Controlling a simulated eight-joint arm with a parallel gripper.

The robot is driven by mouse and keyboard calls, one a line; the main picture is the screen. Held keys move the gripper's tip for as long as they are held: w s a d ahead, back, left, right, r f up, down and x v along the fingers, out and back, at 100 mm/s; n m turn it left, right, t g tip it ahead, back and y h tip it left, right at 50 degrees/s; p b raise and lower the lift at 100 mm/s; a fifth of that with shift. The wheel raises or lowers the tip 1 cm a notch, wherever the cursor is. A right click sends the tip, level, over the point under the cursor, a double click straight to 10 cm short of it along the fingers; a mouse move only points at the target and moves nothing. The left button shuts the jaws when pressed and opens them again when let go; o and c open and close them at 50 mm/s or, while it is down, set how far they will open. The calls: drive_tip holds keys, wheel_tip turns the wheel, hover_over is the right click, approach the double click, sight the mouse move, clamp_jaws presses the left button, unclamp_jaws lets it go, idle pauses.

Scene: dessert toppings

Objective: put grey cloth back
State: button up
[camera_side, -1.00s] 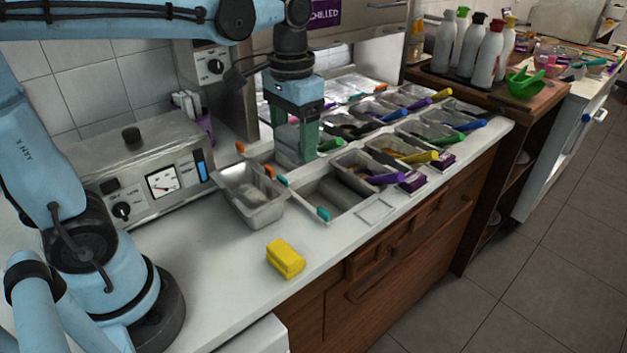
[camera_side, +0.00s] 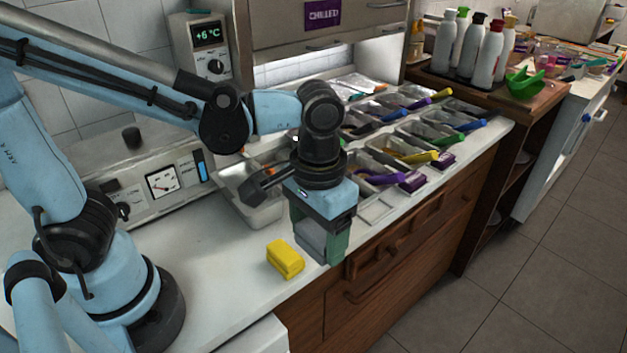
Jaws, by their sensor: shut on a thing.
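My gripper (camera_side: 321,246) points down near the front edge of the counter, to the right of the yellow block. Its green fingers are shut on a grey folded block, which I take to be the grey cloth (camera_side: 311,239). The cloth hangs between the fingers and is partly covered by them. It seems to be above the counter's front edge; its exact height is hard to tell.
A yellow sponge-like block (camera_side: 285,260) lies on the white counter (camera_side: 215,284) close to the left of my gripper. A steel pan (camera_side: 238,186) stands behind it. Topping trays with coloured scoops (camera_side: 424,156) fill the counter at the right. The counter's left front is clear.

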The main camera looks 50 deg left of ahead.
drive_tip(key=w+a+f, duration=0.4)
drive_tip(key=a, duration=0.1)
drive_tip(key=w+a+f, duration=0.2)
drive_tip(key=shift+w+a+f, duration=0.1)
drive_tip(key=shift+w+a, duration=0.25)
drive_tip(key=shift+a, duration=0.05)
drive_tip(key=shift+f, duration=1.95)
drive_tip(key=shift+f, duration=0.2)
drive_tip(key=o, duration=0.9)
drive_tip(key=shift+r, duration=0.1)
